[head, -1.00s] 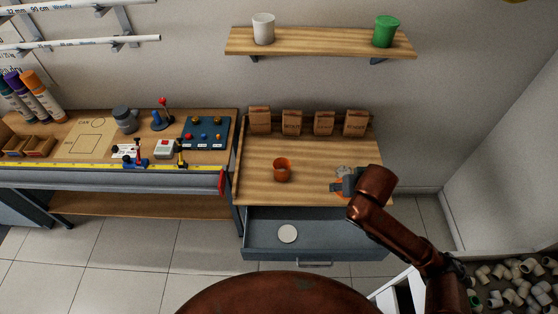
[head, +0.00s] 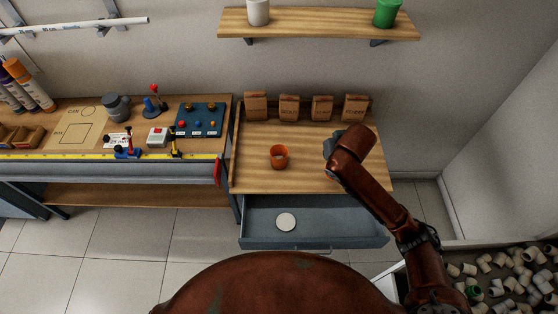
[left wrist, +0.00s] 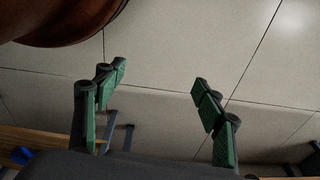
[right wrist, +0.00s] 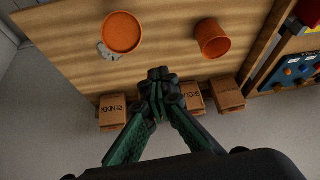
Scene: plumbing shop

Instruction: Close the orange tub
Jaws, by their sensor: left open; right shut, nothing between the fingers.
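The orange tub (head: 279,157) stands upright and open on the wooden top above the drawer; it also shows in the right wrist view (right wrist: 213,42). A flat orange round lid (right wrist: 122,32) lies apart from it on the same top, beside a small grey piece (right wrist: 109,53). In the head view my arm hides the lid. My right gripper (right wrist: 160,76) is shut and empty, above the wooden top on the paper-bag side of the tub and lid, touching neither. My left gripper (left wrist: 160,95) is open and empty over the floor, outside the head view.
Several brown paper bags (head: 289,109) line the back of the top. The grey drawer (head: 340,232) below is open with a white disc (head: 286,222) inside. A shelf (head: 320,24) holds a white cup and a green tub. A cluttered workbench (head: 80,150) stands left.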

